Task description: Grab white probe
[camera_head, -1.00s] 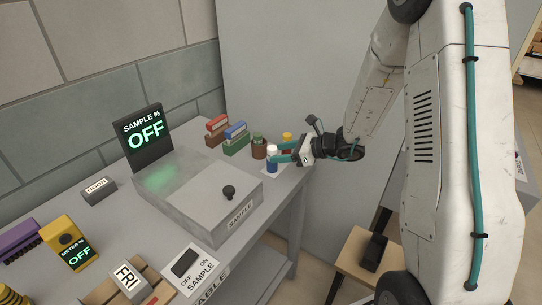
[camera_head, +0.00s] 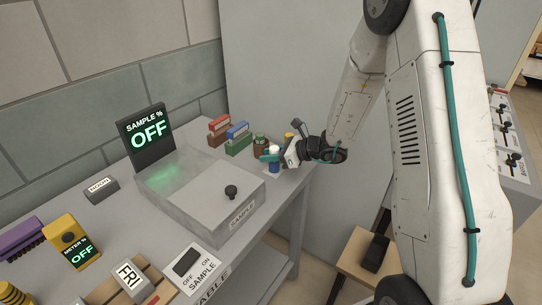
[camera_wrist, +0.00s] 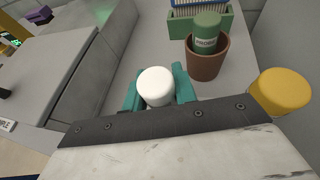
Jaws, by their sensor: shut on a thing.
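The white probe (camera_wrist: 155,87) shows in the wrist view as a round white cap between the teal fingers of my gripper (camera_wrist: 160,92). Its lower part is hidden by the fingers and the wrist. In the head view the probe (camera_head: 274,151) shows a small white top with a blue part below, at the right rear of the table. My gripper (camera_head: 272,156) is shut around it from the right side. I cannot tell whether the probe touches the table.
A green probe (camera_wrist: 206,33) stands in a brown pot (camera_wrist: 208,56), and a yellow-capped one (camera_wrist: 281,90) is close at right. The grey sample box (camera_head: 205,195) with a black knob (camera_head: 231,192) fills the middle of the table. Coloured racks (camera_head: 237,140) stand behind.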

